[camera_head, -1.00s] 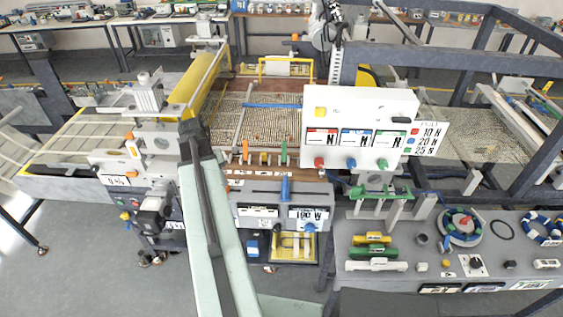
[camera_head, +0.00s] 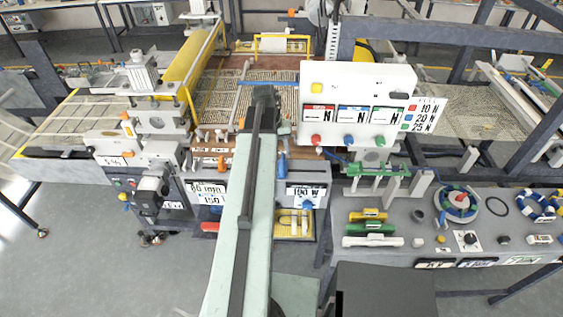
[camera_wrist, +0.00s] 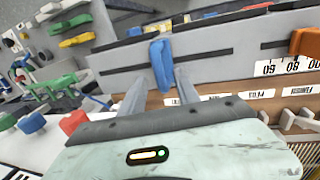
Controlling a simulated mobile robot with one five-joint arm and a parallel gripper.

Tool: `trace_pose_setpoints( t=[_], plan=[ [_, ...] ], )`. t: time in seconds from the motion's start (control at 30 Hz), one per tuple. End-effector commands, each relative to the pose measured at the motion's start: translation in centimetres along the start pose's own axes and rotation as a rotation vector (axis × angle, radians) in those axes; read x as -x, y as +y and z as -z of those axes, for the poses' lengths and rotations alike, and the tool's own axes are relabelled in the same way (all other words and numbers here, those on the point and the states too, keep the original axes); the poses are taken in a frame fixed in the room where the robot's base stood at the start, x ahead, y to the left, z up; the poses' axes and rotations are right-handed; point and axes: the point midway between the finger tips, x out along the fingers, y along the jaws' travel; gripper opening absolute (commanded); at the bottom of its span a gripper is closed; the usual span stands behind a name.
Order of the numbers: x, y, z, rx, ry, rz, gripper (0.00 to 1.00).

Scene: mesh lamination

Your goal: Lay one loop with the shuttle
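My gripper (camera_wrist: 160,85) shows in the wrist view as two grey fingers spread apart. An upright blue handle (camera_wrist: 161,64) on a slotted grey panel appears between and beyond the fingertips; contact cannot be told. A blue handle (camera_head: 282,166) stands on the front panel, right of my arm. Yellow (camera_head: 368,215), green (camera_head: 370,228) and white (camera_head: 373,241) long pieces lie on the right bench; I cannot tell which piece is the shuttle.
A white board (camera_head: 357,108) with red, blue and green knobs stands right of the mesh. A grey bench (camera_head: 470,230) at right holds a round dial and coils of blue and white. A yellow roller (camera_head: 190,65) is at left. Grey floor is clear at front left.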

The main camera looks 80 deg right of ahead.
Motion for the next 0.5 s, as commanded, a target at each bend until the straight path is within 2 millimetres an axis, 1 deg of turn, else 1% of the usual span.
trace_pose_setpoints(
  t=[0.03, 0.1, 0.37, 0.4, 0.47, 0.5],
  plan=[
    [-1.59, -0.13, 0.00, -0.001, 0.000, 0.000, 0.38],
    [-2.09, -0.08, 0.00, -0.001, 0.000, 0.000, 0.38],
    [-1.91, 0.04, 0.00, -0.001, 0.000, 0.000, 0.38],
    [-1.90, 0.04, 0.00, -0.001, 0.000, 0.000, 0.32],
    [-1.90, 0.04, 0.00, -0.001, 0.000, 0.000, 0.16],
    [-1.90, 0.04, 0.00, -0.001, 0.000, 0.000, 0.05]
  ],
)
